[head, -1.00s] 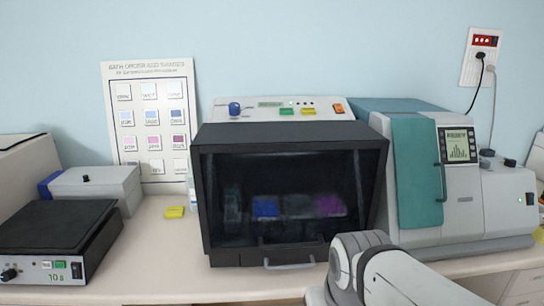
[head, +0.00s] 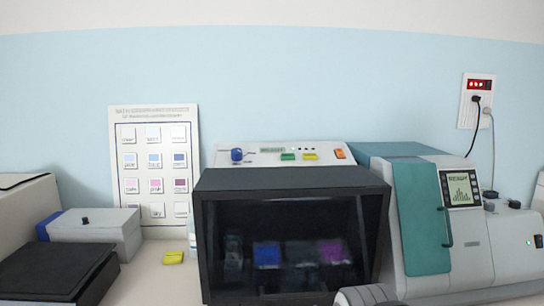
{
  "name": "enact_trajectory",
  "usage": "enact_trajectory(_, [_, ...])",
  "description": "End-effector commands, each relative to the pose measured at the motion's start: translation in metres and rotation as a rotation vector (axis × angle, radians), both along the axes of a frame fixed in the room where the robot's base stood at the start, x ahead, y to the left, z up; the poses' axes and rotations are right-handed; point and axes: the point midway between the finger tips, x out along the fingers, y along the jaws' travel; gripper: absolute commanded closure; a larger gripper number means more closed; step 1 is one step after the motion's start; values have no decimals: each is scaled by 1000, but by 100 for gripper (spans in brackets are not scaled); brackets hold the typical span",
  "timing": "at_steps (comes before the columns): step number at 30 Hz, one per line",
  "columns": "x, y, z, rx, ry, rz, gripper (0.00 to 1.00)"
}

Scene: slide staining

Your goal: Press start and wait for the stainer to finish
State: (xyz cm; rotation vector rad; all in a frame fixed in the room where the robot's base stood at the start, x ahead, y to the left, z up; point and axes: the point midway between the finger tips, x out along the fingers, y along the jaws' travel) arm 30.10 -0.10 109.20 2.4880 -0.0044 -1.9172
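The stainer is a black box with a dark see-through front (head: 290,225), in the middle of the bench. Blue and purple baths show dimly inside it. Its pale control panel (head: 225,158) stands behind and above the box, with a blue knob (head: 237,155), a small display (head: 271,150), a green button (head: 288,156), a yellow button (head: 310,156) and an orange switch (head: 340,154). The panel's labels are too small to read. Part of my pale arm shows at the bottom edge, right of centre, in front of the stainer. My gripper is not in view.
A teal and grey machine (head: 420,215) with a lit screen stands close on the right. On the left are a grey box (head: 95,232), a dark-topped hot plate (head: 50,270) and a yellow block (head: 173,257). A chart (head: 155,165) and a wall socket (head: 477,100) are behind.

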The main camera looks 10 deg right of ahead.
Motion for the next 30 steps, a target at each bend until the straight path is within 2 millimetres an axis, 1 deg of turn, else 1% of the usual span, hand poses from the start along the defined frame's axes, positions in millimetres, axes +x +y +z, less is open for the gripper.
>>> enact_trajectory(1, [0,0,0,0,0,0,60])
enact_trajectory(2, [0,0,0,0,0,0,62])
enact_trajectory(15, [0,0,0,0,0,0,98])
enact_trajectory(16, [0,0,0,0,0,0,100])
enact_trajectory(30, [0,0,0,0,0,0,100])
